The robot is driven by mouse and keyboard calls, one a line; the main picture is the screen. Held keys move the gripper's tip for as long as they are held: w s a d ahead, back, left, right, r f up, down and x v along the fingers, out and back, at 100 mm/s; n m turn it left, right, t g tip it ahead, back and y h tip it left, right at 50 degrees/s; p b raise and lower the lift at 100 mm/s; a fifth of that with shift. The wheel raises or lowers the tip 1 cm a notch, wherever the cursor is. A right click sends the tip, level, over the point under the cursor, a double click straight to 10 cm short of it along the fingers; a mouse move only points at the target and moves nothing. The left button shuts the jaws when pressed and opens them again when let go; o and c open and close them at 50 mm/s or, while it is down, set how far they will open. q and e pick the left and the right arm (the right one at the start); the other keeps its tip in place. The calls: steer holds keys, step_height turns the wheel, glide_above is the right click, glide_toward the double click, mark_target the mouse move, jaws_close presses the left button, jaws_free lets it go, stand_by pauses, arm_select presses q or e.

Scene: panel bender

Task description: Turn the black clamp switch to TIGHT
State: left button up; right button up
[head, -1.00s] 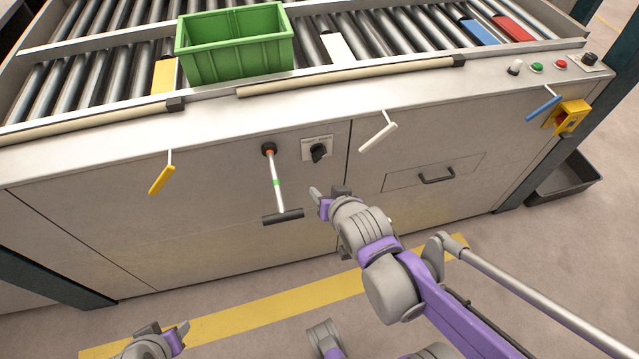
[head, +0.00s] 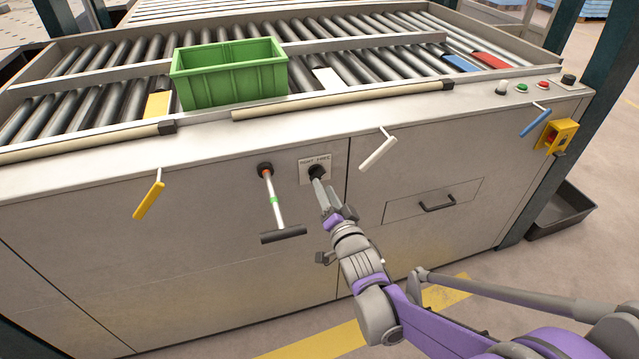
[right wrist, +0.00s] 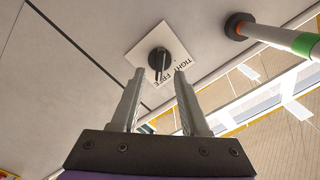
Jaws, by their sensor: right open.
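The black clamp switch (head: 317,171) sits on a white label plate (head: 308,162) on the machine's front panel. In the right wrist view the round black switch (right wrist: 160,60) has a raised grip bar, and the plate (right wrist: 143,45) reads TIGHT and FREE. I cannot tell surely which word the bar points to. My right gripper (head: 322,188) is in front of the switch and partly hides it in the head view. In the right wrist view its two fingers (right wrist: 159,75) are apart with the switch between and beyond their tips; contact is not clear. My left gripper is not in view.
A T-handled bar (head: 273,200) hangs just left of the switch. A white lever (head: 378,152) is to its right, a yellow lever (head: 149,200) further left. A drawer handle (head: 437,203) sticks out on the right. A green crate (head: 229,85) stands on the rollers.

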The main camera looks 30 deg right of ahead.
mark_target(317, 175)
steer(key=shift+x, duration=2.1)
jaws_close()
